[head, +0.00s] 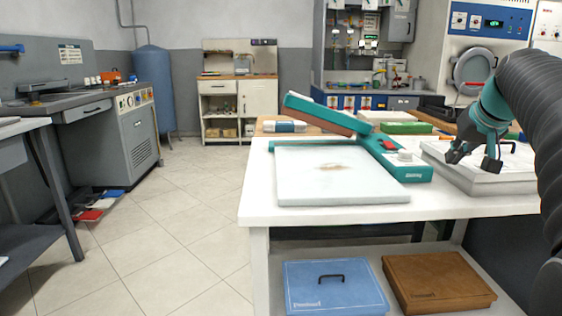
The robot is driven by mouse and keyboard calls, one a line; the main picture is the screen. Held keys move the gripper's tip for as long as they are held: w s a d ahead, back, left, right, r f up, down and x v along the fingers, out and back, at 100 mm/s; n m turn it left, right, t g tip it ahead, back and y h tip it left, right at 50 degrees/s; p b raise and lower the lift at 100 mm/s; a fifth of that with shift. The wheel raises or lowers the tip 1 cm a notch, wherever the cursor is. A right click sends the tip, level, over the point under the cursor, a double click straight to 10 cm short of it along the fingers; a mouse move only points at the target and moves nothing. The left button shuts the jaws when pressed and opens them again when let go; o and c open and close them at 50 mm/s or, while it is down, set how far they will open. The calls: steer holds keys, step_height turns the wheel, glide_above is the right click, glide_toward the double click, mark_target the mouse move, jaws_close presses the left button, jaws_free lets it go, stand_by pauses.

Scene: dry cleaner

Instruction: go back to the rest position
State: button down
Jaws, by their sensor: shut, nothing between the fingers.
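My gripper (471,161) is at the right of the head view, with nothing held in it. It hangs from my teal wrist and points down over the white lidded box (455,178) on the right of the white table. Whether the fingertips touch the lid cannot be told from this angle. The box has a dark handle on top, partly behind the gripper. My dark ribbed arm covers the right edge of the view.
A blue box (312,294) and a brown box (436,280) lie on the lower shelf.

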steer(key=s+a+f+n+g, duration=0.1)
steer(key=s+a+f, duration=0.9)
steer(key=s+f, duration=0.2)
steer(key=s+a+f+n+g, duration=0.1)
steer(key=s+a+f, duration=1)
steer(key=s, duration=0.3)
steer(key=shift+s+a+f, duration=0.15)
steer(key=shift+s+f, duration=0.15)
steer(key=shift+f, duration=0.05)
